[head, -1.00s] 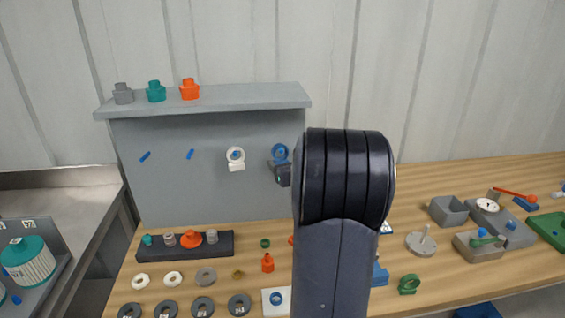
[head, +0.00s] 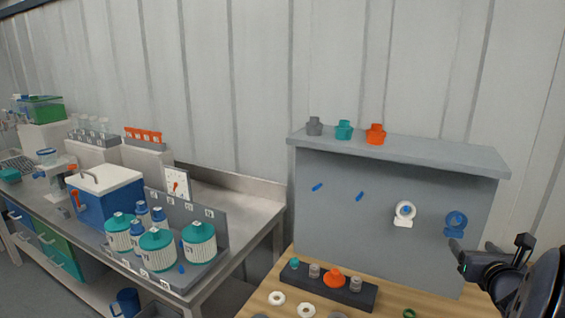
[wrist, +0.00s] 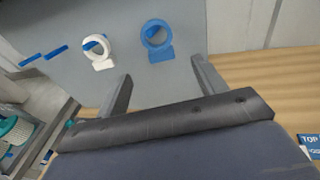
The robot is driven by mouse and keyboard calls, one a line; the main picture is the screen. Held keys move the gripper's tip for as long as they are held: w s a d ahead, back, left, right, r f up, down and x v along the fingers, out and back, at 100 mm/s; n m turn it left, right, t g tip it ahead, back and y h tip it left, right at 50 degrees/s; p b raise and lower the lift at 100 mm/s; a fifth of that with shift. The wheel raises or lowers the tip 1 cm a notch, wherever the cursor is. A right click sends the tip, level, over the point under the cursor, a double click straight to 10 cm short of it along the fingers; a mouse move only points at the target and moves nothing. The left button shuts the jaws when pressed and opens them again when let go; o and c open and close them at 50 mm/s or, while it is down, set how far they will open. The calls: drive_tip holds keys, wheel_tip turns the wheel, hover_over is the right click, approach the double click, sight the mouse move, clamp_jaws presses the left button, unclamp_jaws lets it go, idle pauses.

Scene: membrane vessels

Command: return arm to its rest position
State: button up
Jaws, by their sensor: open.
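My gripper (head: 462,258) is at the lower right of the head view, in front of the right part of the grey panel (head: 350,215). In the wrist view its two fingers (wrist: 162,84) stand wide apart with nothing between them. Beyond them a white ring holder (wrist: 97,46) and a blue ring holder (wrist: 157,42) are on the panel. The same white holder (head: 404,214) and blue holder (head: 455,224) show in the head view, left of and above my gripper. The rest of my arm is mostly cut off at the right edge.
Grey, teal and orange caps (head: 375,134) stand on the panel's shelf (head: 430,158). A dark rack (head: 357,296) of small parts and white rings (head: 306,310) are on the wooden table. At left, a metal bench (head: 232,196) carries teal-lidded vessels (head: 157,250) and a blue-white cooler (head: 103,195).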

sight(456, 229)
drive_tip(key=p+x, duration=0.2)
drive_tip(key=x, duration=0.9)
drive_tip(key=shift+s+r+p, duration=0.2)
drive_tip(key=shift+r+p, duration=0.05)
drive_tip(key=shift+p, duration=0.3)
drive_tip(key=shift+s+a+r, duration=0.15)
drive_tip(key=shift+s+a, duration=0.15)
drive_tip(key=shift+s, duration=0.15)
